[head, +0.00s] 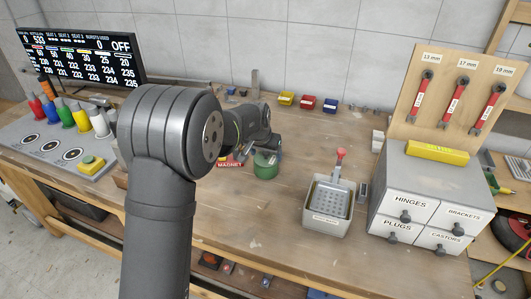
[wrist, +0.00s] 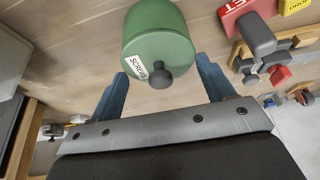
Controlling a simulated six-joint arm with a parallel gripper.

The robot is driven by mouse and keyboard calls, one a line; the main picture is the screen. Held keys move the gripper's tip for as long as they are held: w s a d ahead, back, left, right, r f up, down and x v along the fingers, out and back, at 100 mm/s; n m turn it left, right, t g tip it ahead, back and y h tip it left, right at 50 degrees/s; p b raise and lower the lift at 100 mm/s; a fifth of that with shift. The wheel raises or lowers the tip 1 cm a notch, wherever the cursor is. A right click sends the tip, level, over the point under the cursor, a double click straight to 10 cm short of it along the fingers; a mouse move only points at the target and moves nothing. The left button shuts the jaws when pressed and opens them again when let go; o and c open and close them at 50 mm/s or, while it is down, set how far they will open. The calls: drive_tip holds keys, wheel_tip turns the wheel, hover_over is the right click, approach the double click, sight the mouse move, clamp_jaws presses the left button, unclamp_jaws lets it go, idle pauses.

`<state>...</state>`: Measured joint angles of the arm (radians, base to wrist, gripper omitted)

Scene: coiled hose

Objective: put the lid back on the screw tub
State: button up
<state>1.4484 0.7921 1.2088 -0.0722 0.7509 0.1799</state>
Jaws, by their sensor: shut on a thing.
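The green screw tub (head: 265,166) stands upright on the bench, below my gripper in the head view. In the wrist view the green tub (wrist: 155,20) lies beyond my fingertips. The green lid (wrist: 178,60) has a dark round knob (wrist: 160,77) facing my palm, beside a white label reading SCREWS. In the head view my arm hides part of this.
The red MAGNET block (wrist: 238,10) is close to the tub. A grey parts basket (head: 328,206) and a drawer cabinet (head: 419,200) stand to the right. Small yellow, red and blue bins (head: 308,102) are at the back. Bare bench lies between tub and basket.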

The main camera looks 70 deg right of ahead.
idle(0.4)
drive_tip(key=o, duration=1)
drive_tip(key=shift+o, duration=0.2)
drive_tip(key=shift+r, duration=3.5)
clamp_jaws()
drive_tip(key=shift+f, duration=0.15)
